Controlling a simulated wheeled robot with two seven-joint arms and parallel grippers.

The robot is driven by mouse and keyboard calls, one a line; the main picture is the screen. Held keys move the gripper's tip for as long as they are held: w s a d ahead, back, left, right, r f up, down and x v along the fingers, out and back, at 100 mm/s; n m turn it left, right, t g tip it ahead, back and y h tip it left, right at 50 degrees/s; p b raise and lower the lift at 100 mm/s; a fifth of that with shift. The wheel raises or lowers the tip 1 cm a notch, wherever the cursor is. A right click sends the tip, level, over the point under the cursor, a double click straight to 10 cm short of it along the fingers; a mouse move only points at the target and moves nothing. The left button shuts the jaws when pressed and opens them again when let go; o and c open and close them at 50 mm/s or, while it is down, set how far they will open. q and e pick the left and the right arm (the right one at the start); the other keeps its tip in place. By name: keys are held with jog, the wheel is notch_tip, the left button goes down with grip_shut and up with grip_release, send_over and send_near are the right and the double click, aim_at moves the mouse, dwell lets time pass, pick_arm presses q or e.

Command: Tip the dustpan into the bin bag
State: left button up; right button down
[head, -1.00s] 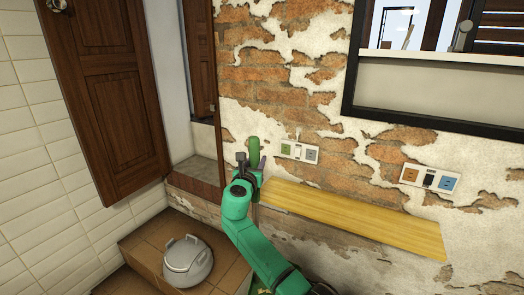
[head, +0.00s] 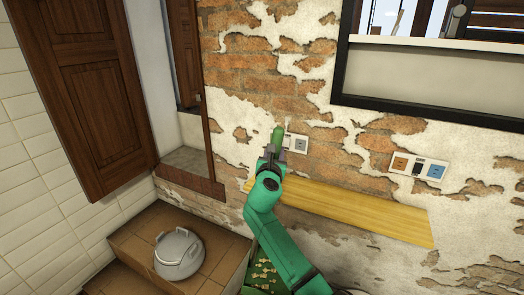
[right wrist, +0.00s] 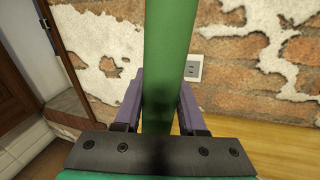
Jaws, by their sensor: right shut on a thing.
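My right gripper (head: 271,158) is shut on a green upright handle (head: 278,135), in front of the brick wall. In the right wrist view the green handle (right wrist: 169,50) runs up between the two jaws. A green surface with pale yellowish bits on it (head: 262,272) shows at the bottom of the head view, partly hidden by my right arm. It looks like the dustpan's pan, but its join to the handle is hidden. No bin bag can be made out. My left gripper is not in view.
A grey round lidded container (head: 180,255) sits on a brown tiled step (head: 215,249). A yellow wooden shelf (head: 370,215) juts from the wall behind my right arm. Wall sockets (head: 418,168) are above it. A brown wooden door (head: 90,110) is at the left.

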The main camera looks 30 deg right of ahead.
jog(key=s+d+f+m, duration=0.2)
jog(key=s+d, duration=0.7)
jog(key=d, duration=0.3)
jog(key=s+d+f+m+p, duration=0.1)
jog(key=s+d+f+m, duration=0.2)
jog(key=s+d, duration=0.6)
jog(key=d, duration=0.3)
jog(key=shift+s, duration=0.35)
dwell(0.4)
